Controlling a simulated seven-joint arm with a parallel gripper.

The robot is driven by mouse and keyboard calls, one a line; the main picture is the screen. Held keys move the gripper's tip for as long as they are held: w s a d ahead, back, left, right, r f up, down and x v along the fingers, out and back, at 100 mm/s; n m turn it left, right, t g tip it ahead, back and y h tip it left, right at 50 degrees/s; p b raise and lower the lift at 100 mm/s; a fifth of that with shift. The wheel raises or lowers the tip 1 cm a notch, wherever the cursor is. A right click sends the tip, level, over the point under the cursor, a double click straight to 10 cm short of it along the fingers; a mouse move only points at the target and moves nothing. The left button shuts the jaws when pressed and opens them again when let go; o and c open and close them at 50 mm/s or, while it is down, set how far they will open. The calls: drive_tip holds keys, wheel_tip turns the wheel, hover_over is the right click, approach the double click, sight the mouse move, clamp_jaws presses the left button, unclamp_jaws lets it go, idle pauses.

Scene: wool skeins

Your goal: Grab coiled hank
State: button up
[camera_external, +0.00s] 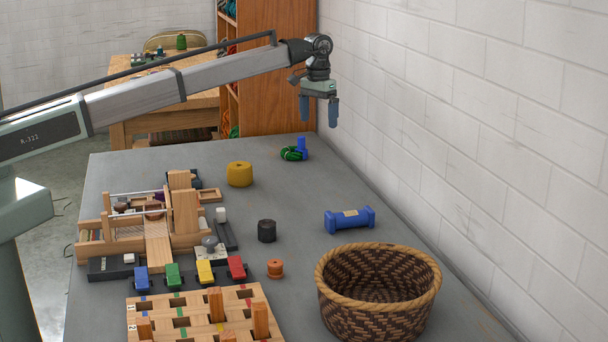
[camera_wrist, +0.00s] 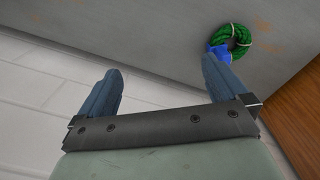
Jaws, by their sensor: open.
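The coiled hank (camera_external: 291,153) is a green ring of cord lying at the far end of the grey table. A small blue piece (camera_external: 302,145) stands against it. In the wrist view the green hank (camera_wrist: 241,42) is at the upper right, with the blue piece (camera_wrist: 218,42) at its left side. My gripper (camera_external: 319,112) is open and empty, high above the table and slightly right of the hank. Its two blue fingers also show in the wrist view (camera_wrist: 160,85), spread apart, with the hank beyond the right finger and not between them.
A white brick wall (camera_external: 480,130) runs along the table's right side. On the table (camera_external: 330,270) are a yellow skein (camera_external: 239,174), a black spool (camera_external: 267,231), a blue dumbbell-shaped spool (camera_external: 349,220) and a woven basket (camera_external: 378,325). A wooden loom (camera_external: 186,212) stands at left. The table around the hank is clear.

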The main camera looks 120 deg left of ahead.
hover_over(293, 149)
drive_tip(key=shift+n, duration=0.5)
drive_tip(key=f, duration=0.8)
drive_tip(key=shift+w+a+f, duration=0.15)
drive_tip(key=shift+a, duration=0.15)
drive_tip(key=shift+d+f, duration=0.2)
drive_tip(key=shift+f, duration=1.15)
drive_tip(key=shift+d+f, duration=0.15)
drive_tip(key=shift+f, duration=1.15)
drive_tip(key=shift+c, duration=0.5)
drive_tip(key=c, duration=0.6)
drive_tip(key=shift+c, duration=0.2)
drive_tip(key=shift+r, duration=0.15)
